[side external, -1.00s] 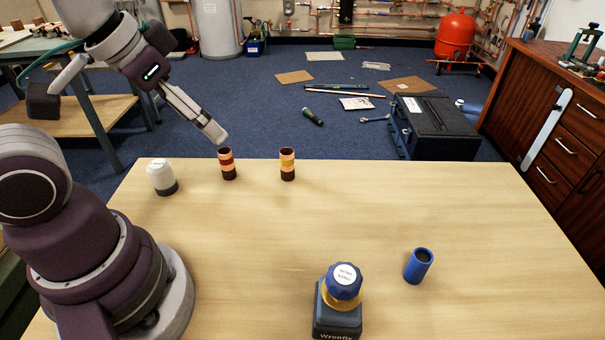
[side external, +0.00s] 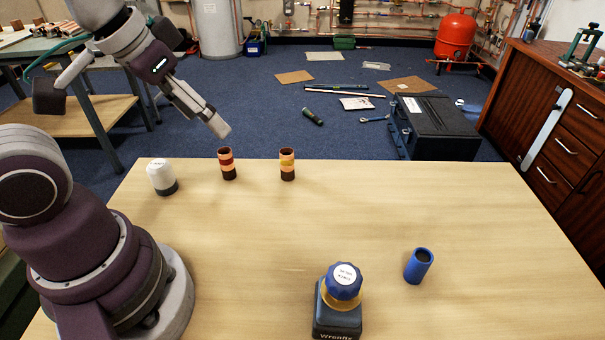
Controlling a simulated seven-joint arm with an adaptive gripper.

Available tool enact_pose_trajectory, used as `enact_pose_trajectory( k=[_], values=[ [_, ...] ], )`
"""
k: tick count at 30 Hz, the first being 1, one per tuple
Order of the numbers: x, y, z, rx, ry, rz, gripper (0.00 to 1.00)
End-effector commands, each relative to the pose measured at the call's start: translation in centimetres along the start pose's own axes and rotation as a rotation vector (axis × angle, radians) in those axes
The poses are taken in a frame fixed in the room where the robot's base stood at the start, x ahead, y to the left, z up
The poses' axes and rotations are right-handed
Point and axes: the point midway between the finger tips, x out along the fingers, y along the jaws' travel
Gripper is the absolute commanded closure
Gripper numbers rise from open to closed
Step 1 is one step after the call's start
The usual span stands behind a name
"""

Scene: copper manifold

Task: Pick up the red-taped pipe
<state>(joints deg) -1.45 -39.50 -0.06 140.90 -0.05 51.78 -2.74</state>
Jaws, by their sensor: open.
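The red-taped pipe (side external: 227,164) is a short copper tube with a red band and a dark lower end. It stands upright near the far edge of the table (side external: 250,235). A similar pipe with a yellow band (side external: 287,164) stands upright to its right. My gripper (side external: 220,128) is in the air, just above the red-taped pipe in the picture and apart from it. It is open and empty, pointing down and to the right. Its fingers overlap in this view, so the gap between them is hidden.
A white and dark grey cylinder (side external: 162,177) stands left of the red-taped pipe. A blue tube (side external: 418,266) stands at the right of the table. The table's middle is clear.

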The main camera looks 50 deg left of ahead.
Motion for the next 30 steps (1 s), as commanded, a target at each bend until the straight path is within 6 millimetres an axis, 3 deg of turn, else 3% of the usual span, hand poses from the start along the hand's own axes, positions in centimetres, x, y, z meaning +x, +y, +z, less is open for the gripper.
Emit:
enact_pose_trajectory(
  k=[7,12,15,19,30],
  values=[
    [4.6,-5.5,-4.0,-0.673,-0.217,-0.153,0.4],
    [9.3,-10.0,-4.1,-1.113,-0.329,-0.27,0.4],
    [11.1,-11.6,-3.6,-1.264,-0.362,-0.314,0.4],
    [12.6,-12.4,-3.0,-1.341,-0.381,-0.338,0.4],
    [18.1,-13.0,-0.7,-1.342,-0.382,-0.339,0.4]
  ],
)
